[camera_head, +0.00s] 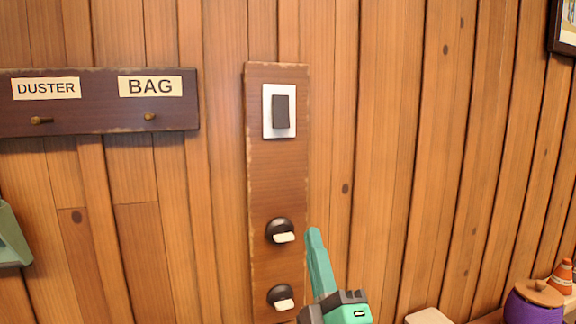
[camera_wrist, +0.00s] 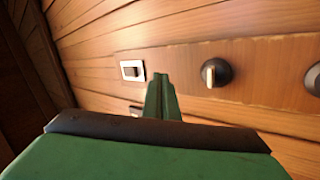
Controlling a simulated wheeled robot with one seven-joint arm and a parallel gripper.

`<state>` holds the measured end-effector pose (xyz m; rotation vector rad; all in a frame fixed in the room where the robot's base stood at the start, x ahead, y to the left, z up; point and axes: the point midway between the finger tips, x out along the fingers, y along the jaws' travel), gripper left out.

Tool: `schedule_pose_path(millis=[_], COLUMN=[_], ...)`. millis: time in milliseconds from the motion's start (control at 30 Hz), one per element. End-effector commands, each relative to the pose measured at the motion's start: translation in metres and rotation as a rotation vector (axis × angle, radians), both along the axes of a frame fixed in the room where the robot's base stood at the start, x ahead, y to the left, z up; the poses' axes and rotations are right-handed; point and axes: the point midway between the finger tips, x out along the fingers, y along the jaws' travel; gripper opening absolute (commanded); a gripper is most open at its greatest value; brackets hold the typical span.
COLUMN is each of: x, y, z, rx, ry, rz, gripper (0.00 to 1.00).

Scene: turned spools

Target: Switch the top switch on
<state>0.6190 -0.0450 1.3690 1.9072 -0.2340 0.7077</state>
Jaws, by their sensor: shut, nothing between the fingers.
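The top switch (camera_head: 282,113) is a dark rocker on a white plate, high on a vertical wooden board (camera_head: 278,178) on the wall. It also shows in the wrist view (camera_wrist: 132,70), left of my fingertips. I cannot tell from its tilt whether it is on or off. My green gripper (camera_head: 314,234) is shut and empty. In the head view its tip is below and right of the switch, beside the upper round knob. In the wrist view the closed fingers (camera_wrist: 162,84) point toward the board, between the switch and that knob. I see no contact with the switch.
Two round dark knobs with pale levers, an upper (camera_head: 280,231) and a lower (camera_head: 281,297), sit below the switch. A rack (camera_head: 95,113) labelled DUSTER and BAG hangs at left. A purple spool (camera_head: 533,304) and an orange cone (camera_head: 563,276) stand at lower right.

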Motion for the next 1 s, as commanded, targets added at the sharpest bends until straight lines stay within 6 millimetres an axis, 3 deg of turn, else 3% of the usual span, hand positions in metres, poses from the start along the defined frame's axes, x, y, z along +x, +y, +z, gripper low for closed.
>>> schedule_pose_path(millis=[33, 100, 300, 433, 800, 1000], x=[-0.003, -0.005, -0.013, -0.015, -0.014, -0.003], y=[0.001, 0.004, 0.012, 0.014, 0.014, 0.019], z=[0.021, 0.043, 0.082, 0.091, 0.092, 0.102], rx=[-0.049, -0.110, -0.233, -0.265, -0.269, -0.269], ry=[-0.027, -0.052, -0.098, -0.109, -0.110, -0.111], rz=[-0.014, -0.031, -0.070, -0.080, -0.082, -0.079], gripper=[0.00, 0.00, 0.00, 0.00, 0.00, 0.00])
